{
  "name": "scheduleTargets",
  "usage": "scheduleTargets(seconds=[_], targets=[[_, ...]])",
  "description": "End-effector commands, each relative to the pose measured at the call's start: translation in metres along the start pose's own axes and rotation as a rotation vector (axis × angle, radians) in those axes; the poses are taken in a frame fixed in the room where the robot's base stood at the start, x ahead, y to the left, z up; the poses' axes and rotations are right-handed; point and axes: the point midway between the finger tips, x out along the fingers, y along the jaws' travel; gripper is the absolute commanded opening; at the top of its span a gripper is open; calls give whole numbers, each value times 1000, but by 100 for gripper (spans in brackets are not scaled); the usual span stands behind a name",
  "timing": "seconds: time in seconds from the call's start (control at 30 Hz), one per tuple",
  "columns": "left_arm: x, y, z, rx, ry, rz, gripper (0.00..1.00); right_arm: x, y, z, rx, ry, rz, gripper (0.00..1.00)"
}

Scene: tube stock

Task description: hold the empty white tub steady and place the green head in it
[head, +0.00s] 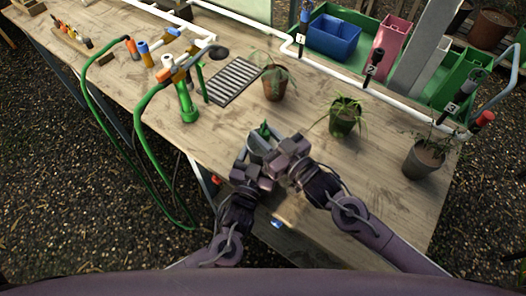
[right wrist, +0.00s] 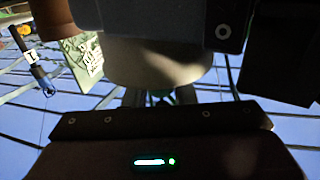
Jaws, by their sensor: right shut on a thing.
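The white tub (head: 256,143) is near the middle of the bench in the head view, mostly hidden by my two grippers. A small green thing, seemingly the green head (head: 264,129), shows at the tub's top; whether it is inside cannot be told. My right gripper (head: 282,150) is at the tub's right side. In the right wrist view a pale rounded surface, seemingly the tub (right wrist: 155,65), lies close between dark gripper parts, and my right gripper is shut on it. My left gripper (head: 248,165) is at the tub's near left side; its fingers are hidden.
Potted plants stand behind and right: one (head: 275,86), another (head: 343,118), a third (head: 423,158). A dark slatted tray (head: 234,82) lies behind. A green tool (head: 187,103) stands left, near green hose loops (head: 139,118). A blue bin (head: 334,38) is at the back.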

Motion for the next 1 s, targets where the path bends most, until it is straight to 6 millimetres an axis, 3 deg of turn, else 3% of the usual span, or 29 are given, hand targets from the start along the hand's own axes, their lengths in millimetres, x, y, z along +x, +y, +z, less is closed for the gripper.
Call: scheduleTargets(seconds=[0.03,0.23,0.57,0.67,1.0], targets=[[0,0,0,0,0,0,49,0,0,0,0,0,0,25],[0,0,0,0,0,0,49,0,0,0,0,0,0,49],[0,0,0,0,0,0,49,-4,0,1,1,-2,0,49],[0,0,0,1,-1,0,49,-17,0,2,1,-3,-1,49],[0,0,0,1,-1,0,49,-88,0,2,0,-6,-1,49]])
